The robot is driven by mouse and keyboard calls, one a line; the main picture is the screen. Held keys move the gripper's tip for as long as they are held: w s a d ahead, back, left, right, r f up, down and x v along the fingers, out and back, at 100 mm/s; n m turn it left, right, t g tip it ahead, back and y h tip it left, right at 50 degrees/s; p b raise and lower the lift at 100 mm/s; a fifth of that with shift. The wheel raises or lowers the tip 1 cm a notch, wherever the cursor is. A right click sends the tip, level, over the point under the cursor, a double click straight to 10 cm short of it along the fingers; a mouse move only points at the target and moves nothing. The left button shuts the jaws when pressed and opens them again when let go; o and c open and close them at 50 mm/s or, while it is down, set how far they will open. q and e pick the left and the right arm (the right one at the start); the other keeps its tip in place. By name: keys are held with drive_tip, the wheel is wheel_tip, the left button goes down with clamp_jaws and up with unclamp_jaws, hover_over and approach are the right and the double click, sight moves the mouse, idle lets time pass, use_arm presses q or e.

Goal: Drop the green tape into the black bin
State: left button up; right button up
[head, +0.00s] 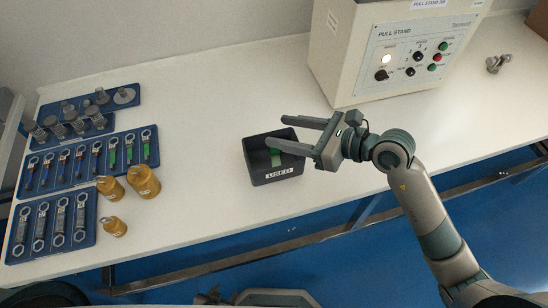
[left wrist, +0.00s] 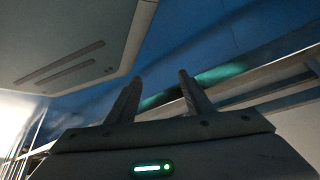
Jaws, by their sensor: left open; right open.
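The black bin (head: 272,178), labelled USED, stands on the white table near its front edge. A green tape piece (head: 276,161) shows inside the bin, partly hidden by a finger of my right gripper. My right gripper (head: 275,131) is open, its two fingers spread apart over the bin and pointing left. Nothing shows between the fingers. My left gripper (left wrist: 160,78) is open and empty in the left wrist view, below table level by the look of it; in the head view it is hardly visible at the bottom edge.
A pull stand (head: 385,55) stands at the back right. Blue trays with tools (head: 140,160) and several brass weights (head: 144,181) are at the left. A small metal part (head: 497,64) lies at the far right. The table between trays and bin is clear.

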use_arm(q)
drive_tip(key=w+b, duration=0.2)
drive_tip(key=w, duration=0.1)
drive_tip(key=w+r+b, duration=0.1)
drive_tip(key=shift+w+d, duration=0.3)
drive_tip(key=shift+d, duration=0.1)
use_arm(e)
drive_tip(key=v, duration=1.4)
drive_tip(key=shift+d, duration=0.2)
use_arm(q)
drive_tip(key=shift+r, duration=0.1)
use_arm(e)
drive_tip(key=shift+s, duration=0.1)
